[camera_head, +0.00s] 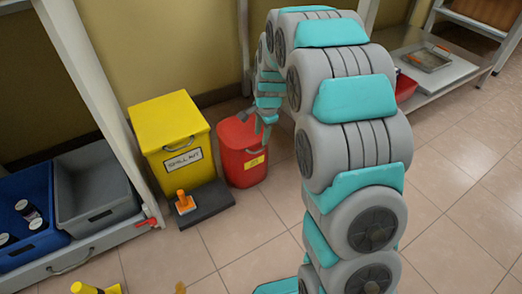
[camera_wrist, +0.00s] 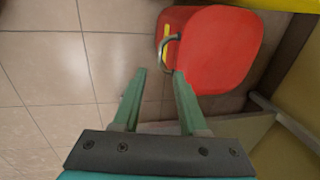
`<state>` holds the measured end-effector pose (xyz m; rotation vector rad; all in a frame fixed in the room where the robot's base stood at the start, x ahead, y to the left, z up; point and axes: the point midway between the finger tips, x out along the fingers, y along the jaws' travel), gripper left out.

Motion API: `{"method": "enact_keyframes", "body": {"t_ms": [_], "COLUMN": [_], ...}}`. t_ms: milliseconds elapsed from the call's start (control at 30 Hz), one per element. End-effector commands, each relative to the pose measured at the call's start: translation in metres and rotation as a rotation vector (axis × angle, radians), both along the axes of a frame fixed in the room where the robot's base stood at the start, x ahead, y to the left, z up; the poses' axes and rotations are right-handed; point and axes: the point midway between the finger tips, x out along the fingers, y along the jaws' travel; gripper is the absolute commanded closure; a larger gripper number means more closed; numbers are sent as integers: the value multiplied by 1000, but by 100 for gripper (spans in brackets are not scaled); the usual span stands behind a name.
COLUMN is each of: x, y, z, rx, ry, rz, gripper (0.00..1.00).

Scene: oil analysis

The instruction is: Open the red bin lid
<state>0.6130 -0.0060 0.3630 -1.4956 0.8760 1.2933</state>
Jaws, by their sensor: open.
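The red bin (camera_head: 243,170) stands on the floor beside the yellow spill kit box, with a yellow label on its front. Its red lid (camera_head: 236,131) lies on top and looks closed. In the wrist view the lid (camera_wrist: 225,48) fills the upper right, with a curved metal handle (camera_wrist: 164,50) at its left edge. My gripper (camera_wrist: 160,73) is open and empty. Its fingertips are just below the handle in the wrist view and appear apart from it. In the head view my gripper (camera_head: 265,130) is over the right side of the bin and partly hides the lid.
The yellow spill kit box (camera_head: 178,120) stands close left of the bin. A dark base with an orange-topped item (camera_head: 185,203) lies in front of it. Blue (camera_head: 25,240) and grey (camera_head: 95,195) bins sit at left. A wall is behind; open tile floor lies in front.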

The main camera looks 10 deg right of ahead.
Motion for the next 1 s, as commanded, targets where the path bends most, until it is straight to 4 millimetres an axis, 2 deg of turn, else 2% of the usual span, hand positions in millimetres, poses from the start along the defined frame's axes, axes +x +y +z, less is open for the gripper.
{"method": "enact_keyframes", "body": {"t_ms": [167, 600, 900, 1000], "x": [2, 12, 13, 13], "y": [1, 5, 5, 5], "z": [-13, -72, -76, -76], "rx": [1, 0, 0, 0], "ry": [4, 5, 2, 2], "rz": [-1, 1, 1, 1], "gripper": [58, 58, 58, 68]}}
